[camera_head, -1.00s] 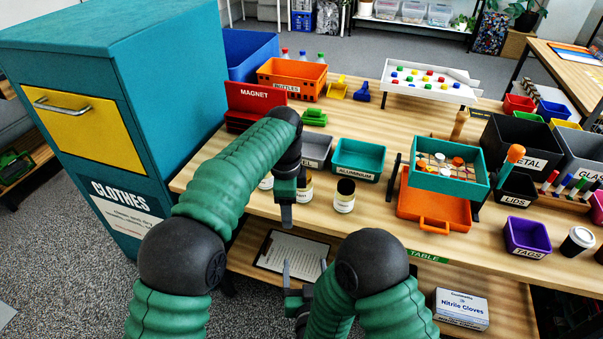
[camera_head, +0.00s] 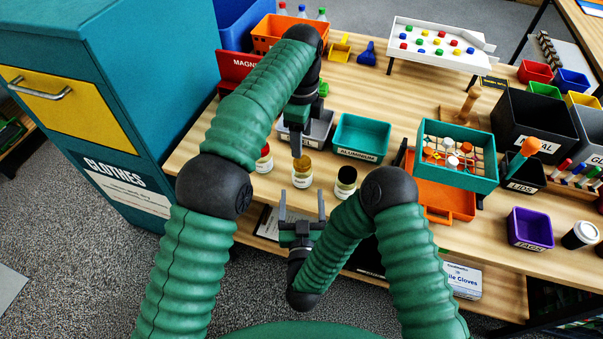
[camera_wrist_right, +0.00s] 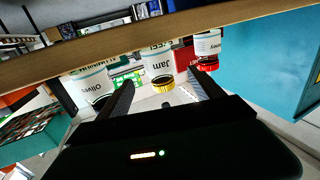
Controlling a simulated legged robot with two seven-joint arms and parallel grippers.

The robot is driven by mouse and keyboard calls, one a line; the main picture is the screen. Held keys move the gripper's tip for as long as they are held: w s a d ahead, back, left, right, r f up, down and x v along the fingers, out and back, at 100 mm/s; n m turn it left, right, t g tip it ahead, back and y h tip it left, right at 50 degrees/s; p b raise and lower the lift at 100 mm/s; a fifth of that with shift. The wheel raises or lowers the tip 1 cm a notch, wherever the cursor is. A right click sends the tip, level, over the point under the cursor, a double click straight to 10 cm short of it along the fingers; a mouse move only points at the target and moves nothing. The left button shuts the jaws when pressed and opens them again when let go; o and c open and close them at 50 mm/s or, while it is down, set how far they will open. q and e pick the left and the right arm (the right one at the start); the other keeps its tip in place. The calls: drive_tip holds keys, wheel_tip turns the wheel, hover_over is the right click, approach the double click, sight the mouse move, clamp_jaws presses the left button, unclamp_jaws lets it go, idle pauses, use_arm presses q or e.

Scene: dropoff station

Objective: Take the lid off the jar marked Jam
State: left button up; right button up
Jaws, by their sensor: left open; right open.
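The Jam jar (camera_head: 302,179) has a gold lid (camera_head: 303,160) and stands upright near the table's front edge. In the right wrist view the picture is upside down, and the Jam jar (camera_wrist_right: 158,66) with its lid (camera_wrist_right: 163,83) lies between my right fingers (camera_wrist_right: 160,84). My left gripper (camera_head: 297,147) points down just above and behind the lid. It is seen edge-on and looks empty; contact with the lid cannot be told. My right gripper (camera_head: 302,197) is open and empty, fingers pointing toward the Jam jar from the front edge, apart from it.
A red-lidded jar (camera_head: 265,161) stands left of the Jam jar, and the black-lidded Olives jar (camera_head: 345,190) stands right. The teal ALUMINIUM bin (camera_head: 362,152) and a grey bin (camera_head: 318,138) are behind. An orange tray (camera_head: 445,203) lies to the right.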

sight(302, 163)
drive_tip(key=w, duration=1.2)
drive_tip(key=shift+w, duration=0.35)
drive_tip(key=shift+s+d, duration=0.1)
drive_tip(key=shift+c, duration=0.3)
drive_tip(key=shift+c, duration=1.3)
clamp_jaws()
